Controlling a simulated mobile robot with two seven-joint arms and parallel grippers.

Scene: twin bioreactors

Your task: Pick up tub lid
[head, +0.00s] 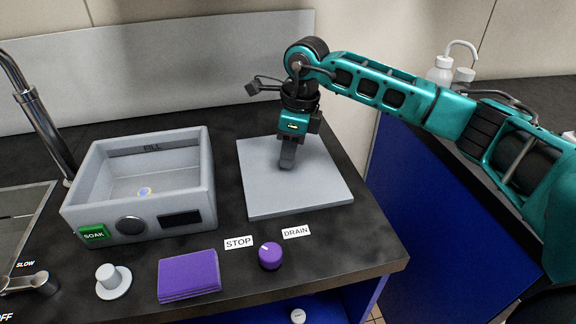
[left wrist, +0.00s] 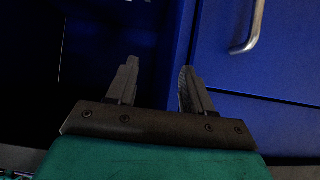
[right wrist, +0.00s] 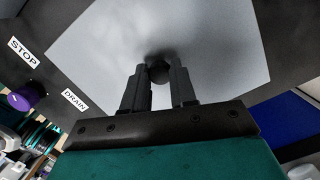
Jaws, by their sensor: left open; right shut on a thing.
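The tub lid (head: 315,190) is a flat grey square plate lying on the dark counter, right of the open grey tub (head: 213,180). My right gripper (head: 287,160) points down over the lid's upper middle. In the right wrist view, my right gripper (right wrist: 159,80) is shut on a dark round knob (right wrist: 159,71) at the middle of the lid (right wrist: 210,40). In the head view the gripper hides the knob. My left gripper (left wrist: 155,80) is open and empty, facing blue cabinet fronts; it is outside the head view.
A purple sponge stack (head: 189,276), a small white knobbed piece (head: 112,281) and a purple dial (head: 270,256) with STOP (head: 238,242) and DRAIN (head: 296,232) labels sit along the front. A tap (head: 38,115) stands left. White bottles (head: 440,72) are at the back right.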

